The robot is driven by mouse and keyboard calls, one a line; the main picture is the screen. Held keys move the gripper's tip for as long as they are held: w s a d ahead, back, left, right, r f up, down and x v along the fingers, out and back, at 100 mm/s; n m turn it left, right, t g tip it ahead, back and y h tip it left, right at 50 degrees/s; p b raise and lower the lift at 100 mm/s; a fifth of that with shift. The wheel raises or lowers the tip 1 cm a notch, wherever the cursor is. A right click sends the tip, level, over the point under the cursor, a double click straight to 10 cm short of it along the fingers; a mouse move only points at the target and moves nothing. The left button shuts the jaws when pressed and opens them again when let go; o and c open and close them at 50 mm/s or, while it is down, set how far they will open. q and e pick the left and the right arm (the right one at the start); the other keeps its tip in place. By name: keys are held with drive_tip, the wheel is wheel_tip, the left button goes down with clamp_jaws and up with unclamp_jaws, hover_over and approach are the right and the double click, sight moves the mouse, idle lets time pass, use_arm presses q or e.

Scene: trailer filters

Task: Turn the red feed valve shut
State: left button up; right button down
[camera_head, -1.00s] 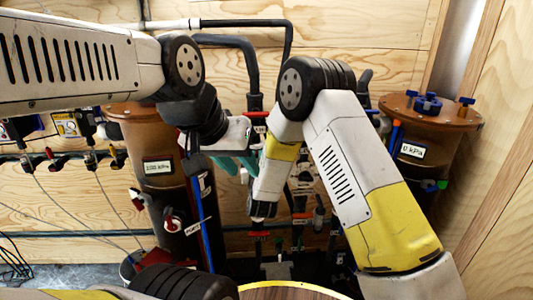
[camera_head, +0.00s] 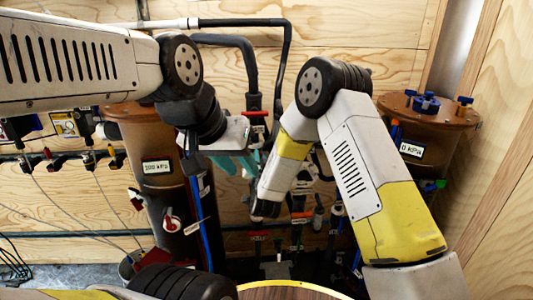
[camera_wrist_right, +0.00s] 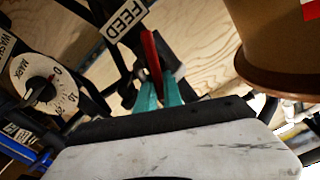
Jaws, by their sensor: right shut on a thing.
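In the right wrist view, the red feed valve handle (camera_wrist_right: 152,55) stands nearly upright in the picture, beside the FEED label (camera_wrist_right: 125,18). My right gripper (camera_wrist_right: 160,92) is shut on the handle's lower part with its teal fingers. The valve body behind the fingers is mostly hidden. In the head view my right arm (camera_head: 350,160) bends down in front of the pipework and hides the handle and its own fingers. My left gripper (camera_head: 243,163) has teal fingers near the middle pipes, partly covered by its own wrist; its opening is unclear.
A brown tank (camera_head: 137,135) with a kPa display stands left, with a red-and-white knob (camera_head: 171,223) below. Another brown tank (camera_head: 432,118), reading 0 kPa, stands right. The right wrist view shows a white MARK dial (camera_wrist_right: 40,80) left of the handle and a brown tank (camera_wrist_right: 275,40) close right.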

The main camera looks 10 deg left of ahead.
drive_tip(key=shift+w+d+f+m, duration=0.1)
drive_tip(key=shift+d+f+m, duration=0.25)
drive_tip(key=shift+m, duration=1.75)
drive_tip(key=shift+d+f+m, duration=0.15)
drive_tip(key=shift+f+m, duration=0.35)
drive_tip(key=shift+m, duration=1.6)
drive_tip(key=shift+w+d+f+m, duration=0.1)
drive_tip(key=shift+d+f+m, duration=0.25)
drive_tip(key=shift+m, duration=1.75)
drive_tip(key=shift+a+f, duration=0.1)
drive_tip(key=shift+a, duration=0.05)
drive_tip(key=c, duration=1.5)
unclamp_jaws()
drive_tip(key=shift+s, duration=0.1)
drive_tip(key=v, duration=0.7)
drive_tip(key=shift+s, duration=0.35)
